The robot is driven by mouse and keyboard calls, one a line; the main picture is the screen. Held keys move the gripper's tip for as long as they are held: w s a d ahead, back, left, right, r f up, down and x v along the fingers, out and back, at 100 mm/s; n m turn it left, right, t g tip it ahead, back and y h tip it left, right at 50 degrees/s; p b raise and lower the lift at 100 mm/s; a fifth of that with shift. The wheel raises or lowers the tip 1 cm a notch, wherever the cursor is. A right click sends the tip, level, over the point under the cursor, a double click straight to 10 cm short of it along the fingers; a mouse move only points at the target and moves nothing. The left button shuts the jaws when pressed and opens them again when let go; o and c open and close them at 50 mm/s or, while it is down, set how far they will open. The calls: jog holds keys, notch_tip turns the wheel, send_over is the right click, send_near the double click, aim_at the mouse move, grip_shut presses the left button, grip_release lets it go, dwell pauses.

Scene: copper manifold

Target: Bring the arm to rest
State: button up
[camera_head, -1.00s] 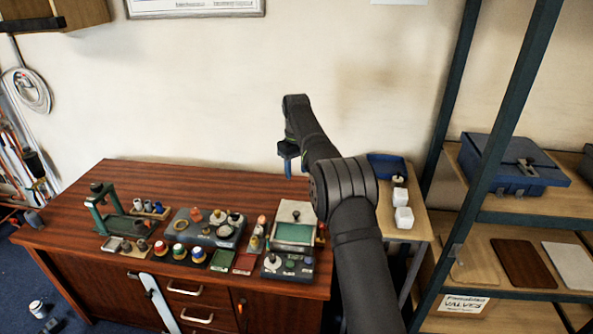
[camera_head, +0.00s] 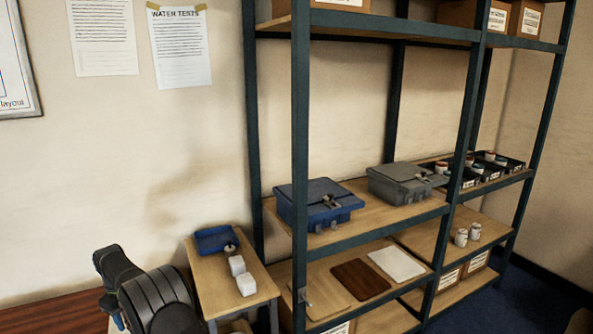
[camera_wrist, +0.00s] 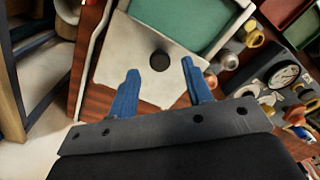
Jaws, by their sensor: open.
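In the wrist view my gripper (camera_wrist: 157,84) has its two blue fingers spread apart with nothing between them. Beyond the fingers is a pale square lid or plate (camera_wrist: 118,62) with a dark round knob, beside a green-lined tray (camera_wrist: 180,22). Both are on the reddish-brown wooden bench (camera_wrist: 82,85). In the head view my arm (camera_head: 150,295) shows at the lower left, and only a bit of blue finger shows at its lower left edge.
A metal shelf rack (camera_head: 300,150) stands at the right with a blue case (camera_head: 318,203) and a grey case (camera_head: 400,183). A small wooden side table (camera_head: 215,285) holds a blue tray (camera_head: 215,240) and white blocks (camera_head: 246,284). Gauges and brass fittings (camera_wrist: 284,76) lie right of my gripper.

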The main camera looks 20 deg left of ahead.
jog(key=shift+f, duration=1.2)
jog(key=shift+r, duration=0.1)
notch_tip(320, 180, up, 18)
notch_tip(320, 180, down, 18)
jog(key=shift+f, duration=0.1)
jog(key=shift+s+d, duration=0.2)
jog(key=s+d, duration=0.6)
notch_tip(320, 180, up, 17)
jog(key=shift+m, duration=0.4)
